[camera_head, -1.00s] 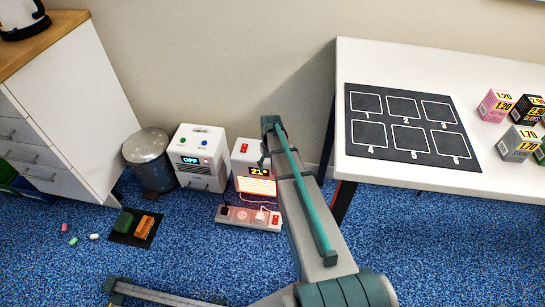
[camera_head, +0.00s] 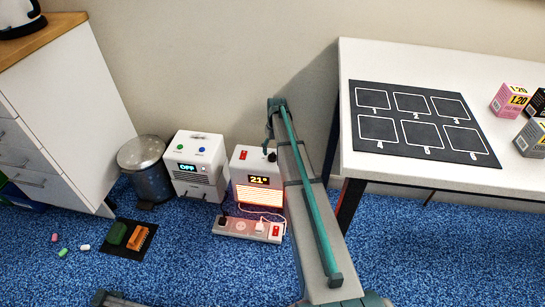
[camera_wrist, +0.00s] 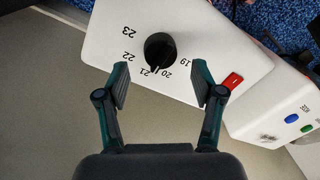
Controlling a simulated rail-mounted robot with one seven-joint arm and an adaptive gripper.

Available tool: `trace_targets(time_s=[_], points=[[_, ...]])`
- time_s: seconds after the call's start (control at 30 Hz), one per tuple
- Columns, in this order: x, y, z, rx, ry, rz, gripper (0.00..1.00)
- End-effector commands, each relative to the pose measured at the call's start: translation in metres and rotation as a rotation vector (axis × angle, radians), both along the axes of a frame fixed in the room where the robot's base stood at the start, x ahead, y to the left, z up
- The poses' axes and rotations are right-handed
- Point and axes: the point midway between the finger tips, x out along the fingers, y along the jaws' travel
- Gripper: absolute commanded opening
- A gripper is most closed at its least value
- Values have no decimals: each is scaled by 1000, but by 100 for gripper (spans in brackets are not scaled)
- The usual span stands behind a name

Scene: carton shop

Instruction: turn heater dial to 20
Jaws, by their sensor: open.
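The heater (camera_head: 257,180) is a white box on the floor with a glowing orange grille. Its display (camera_head: 259,180) reads 21°. Its black dial (camera_wrist: 160,50) shows in the wrist view on the white top, ringed by numbers from 19 to 23, with the pointer near 21 and 20. My gripper (camera_wrist: 165,80) is open, its two fingers apart just in front of the dial and to either side of it, not visibly touching it. In the head view my arm partly covers the heater's right side, and the fingers are hard to make out there.
A red switch (camera_wrist: 232,80) is near the right finger. A white box (camera_head: 195,165) reading OFF stands left of the heater, beside a metal bin (camera_head: 146,168). A power strip (camera_head: 247,229) lies in front. A table (camera_head: 420,178) stands at right.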

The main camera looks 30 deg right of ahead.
Motion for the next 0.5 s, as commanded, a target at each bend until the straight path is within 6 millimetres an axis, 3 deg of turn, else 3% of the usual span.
trace_targets(time_s=[0.2, 0.5], points=[[0, 2, -29, 0, 0, 0, 67], [0, 3, -37, 0, -1, 0, 67]])
